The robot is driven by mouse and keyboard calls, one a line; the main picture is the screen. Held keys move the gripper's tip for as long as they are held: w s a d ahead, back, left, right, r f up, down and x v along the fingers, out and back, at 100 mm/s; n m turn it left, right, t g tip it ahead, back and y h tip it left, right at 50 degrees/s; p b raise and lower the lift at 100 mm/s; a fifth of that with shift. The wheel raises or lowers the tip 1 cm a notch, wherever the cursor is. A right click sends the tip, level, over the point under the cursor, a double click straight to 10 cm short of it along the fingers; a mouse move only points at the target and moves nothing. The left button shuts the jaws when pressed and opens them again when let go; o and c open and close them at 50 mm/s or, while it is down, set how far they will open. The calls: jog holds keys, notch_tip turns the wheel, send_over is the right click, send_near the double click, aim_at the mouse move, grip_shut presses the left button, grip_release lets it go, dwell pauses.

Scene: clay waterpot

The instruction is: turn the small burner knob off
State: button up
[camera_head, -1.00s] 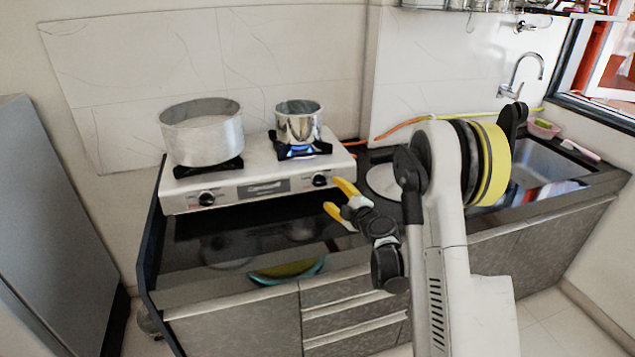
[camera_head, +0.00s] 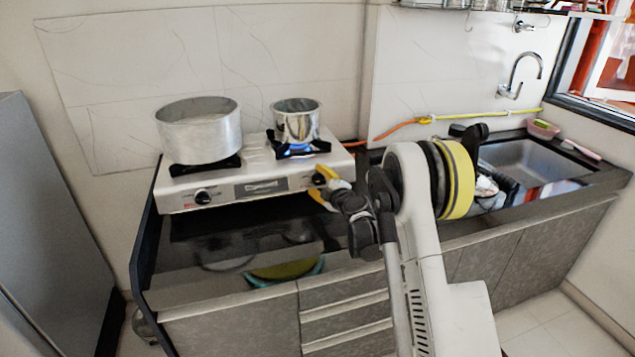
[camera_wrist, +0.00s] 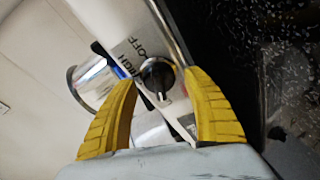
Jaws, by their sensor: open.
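The small burner knob (camera_wrist: 157,75) is black and round, on the stove's front panel beside the printed words OFF and HIGH in the wrist view. In the head view the knob (camera_head: 319,179) is at the right end of the panel, partly hidden by my gripper. My gripper (camera_head: 322,184) has yellow fingers and is open. In the wrist view its fingertips (camera_wrist: 160,76) stand on either side of the knob; I cannot tell whether they touch it. A blue flame (camera_head: 297,149) shows under the small steel pot (camera_head: 296,121).
A large pot (camera_head: 199,135) stands on the left burner of the white stove (camera_head: 262,187), above a left knob (camera_head: 203,195). An orange hose (camera_head: 398,130) runs behind toward the wall. A sink (camera_head: 527,160) is at the right. The black counter in front of the stove is clear.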

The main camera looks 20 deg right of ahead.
jog(key=c, duration=1.1)
